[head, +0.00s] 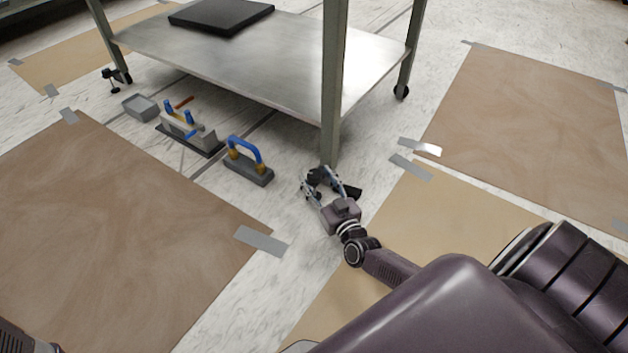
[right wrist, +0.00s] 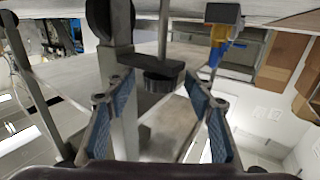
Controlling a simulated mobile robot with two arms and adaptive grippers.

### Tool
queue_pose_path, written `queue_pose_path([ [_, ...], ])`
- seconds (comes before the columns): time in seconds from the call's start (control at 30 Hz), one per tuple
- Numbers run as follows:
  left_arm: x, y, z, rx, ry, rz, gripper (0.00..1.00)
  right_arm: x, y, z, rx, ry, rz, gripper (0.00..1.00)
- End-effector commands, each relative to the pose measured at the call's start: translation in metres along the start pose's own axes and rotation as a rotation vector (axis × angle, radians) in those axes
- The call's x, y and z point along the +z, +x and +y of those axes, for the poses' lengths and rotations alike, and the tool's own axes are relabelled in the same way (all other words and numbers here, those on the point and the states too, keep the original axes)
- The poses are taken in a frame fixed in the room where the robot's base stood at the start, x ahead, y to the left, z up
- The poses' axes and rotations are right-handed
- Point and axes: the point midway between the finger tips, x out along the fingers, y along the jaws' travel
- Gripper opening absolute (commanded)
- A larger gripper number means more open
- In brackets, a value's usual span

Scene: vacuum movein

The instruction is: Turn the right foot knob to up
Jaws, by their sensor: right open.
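The right foot knob (right wrist: 160,80) is a dark round piece under a dark bracket beside the table's metal leg, seen in the right wrist view. In the head view the dark foot parts (head: 318,175) at the base of the near leg are partly covered by my gripper. My right gripper (head: 317,183) is open and low by this leg. In the right wrist view its blue-padded fingers (right wrist: 153,100) stand to either side of the knob, with visible gaps; the knob appears just beyond the tips.
The metal table (head: 290,85) stands over this spot, with a black slab (head: 222,14) on it. A blue-handled tool (head: 248,165), a clamp-like fixture (head: 190,132) and a grey block (head: 140,107) sit left on the floor. Taped brown sheets (head: 90,240) lie around.

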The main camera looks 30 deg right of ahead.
Motion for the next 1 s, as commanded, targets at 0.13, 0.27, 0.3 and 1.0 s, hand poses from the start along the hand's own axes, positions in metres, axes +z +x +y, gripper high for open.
queue_pose_path([
  [0.13,-0.0031,-0.0086,0.0018,0.000,0.000,0.000,0.43,0.0013,0.0128,0.0001,0.000,-0.001,0.001,0.49],
  [0.27,-0.0032,-0.0086,0.0019,0.000,0.000,0.001,0.43,0.0003,0.0152,0.0000,-0.001,-0.001,-0.002,0.49],
  [0.3,-0.0031,-0.0083,0.0019,0.000,0.000,0.001,0.43,0.0001,0.0152,0.0000,-0.001,-0.001,-0.002,0.49],
  [1.0,-0.0041,-0.0104,0.0024,0.001,0.000,0.001,0.43,0.0008,0.0148,0.0003,-0.012,-0.004,-0.001,0.06],
])
